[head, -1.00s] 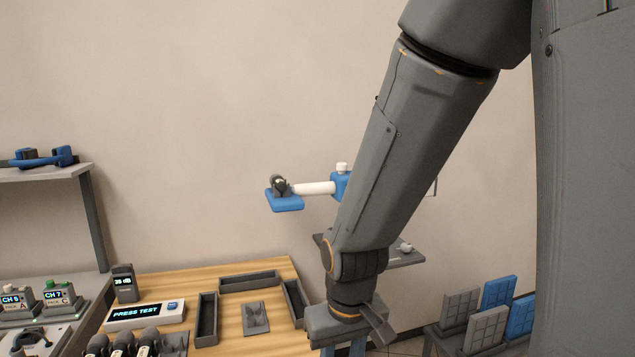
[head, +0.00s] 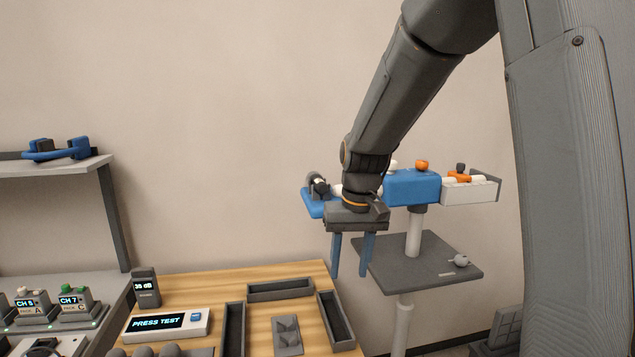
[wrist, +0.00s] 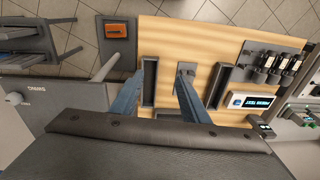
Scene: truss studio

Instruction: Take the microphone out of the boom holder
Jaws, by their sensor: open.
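The microphone (head: 318,184), with a dark grey round head, lies in the blue cradle (head: 316,206) at the left end of the boom holder. The boom's blue middle block (head: 412,187) sits on a white post to the right. My gripper (head: 350,272) is open and empty, its two blue fingers pointing down. In the head view it hangs in front of the boom, just right of and below the microphone, and my wrist hides part of the boom. In the wrist view my open gripper (wrist: 160,74) points toward the wooden table, and the microphone does not show there.
A dark square shelf (head: 430,265) surrounds the stand's post under the boom. The wooden table (head: 262,315) holds several dark trays and a "PRESS TEST" box (head: 168,323). A wall shelf (head: 60,170) is at left. The space left of the cradle is clear.

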